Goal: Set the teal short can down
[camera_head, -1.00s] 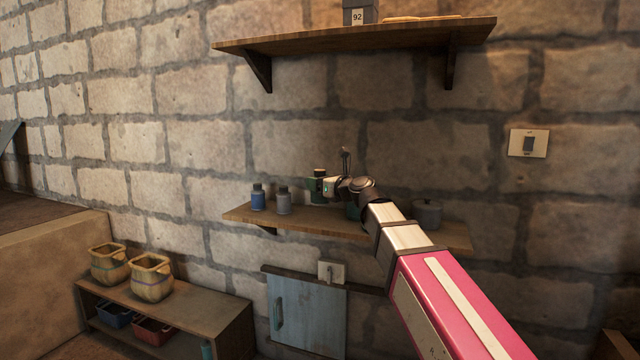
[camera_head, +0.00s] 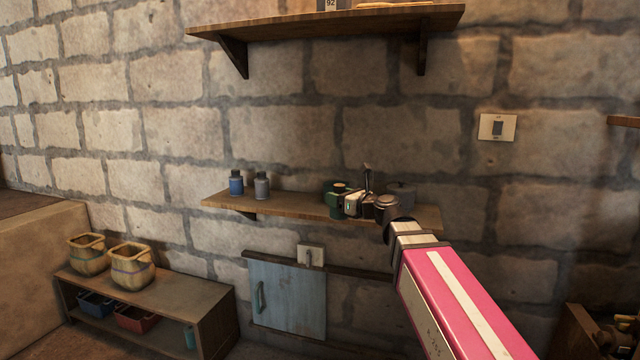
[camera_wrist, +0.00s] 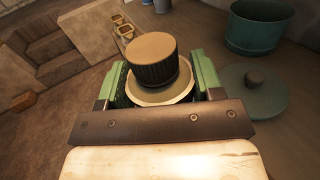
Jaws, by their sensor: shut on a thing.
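The teal short can (camera_head: 336,205), with a dark cap, is held in my gripper (camera_head: 350,204) at the middle shelf. In the wrist view its ribbed cap (camera_wrist: 151,60) and pale shoulder show upright between the green fingers of my gripper (camera_wrist: 152,88), which is shut on it. Its lower part is hidden there by the gripper. In the head view the can overlaps the front edge of the wooden shelf (camera_head: 285,205). I cannot tell whether its base touches the shelf.
A blue can (camera_head: 236,186) and a grey can (camera_head: 261,188) stand at the shelf's left. A teal open pot (camera_wrist: 257,30) and a lidded grey pot (camera_head: 402,194) are close to the gripper. An upper shelf (camera_head: 330,22) hangs above.

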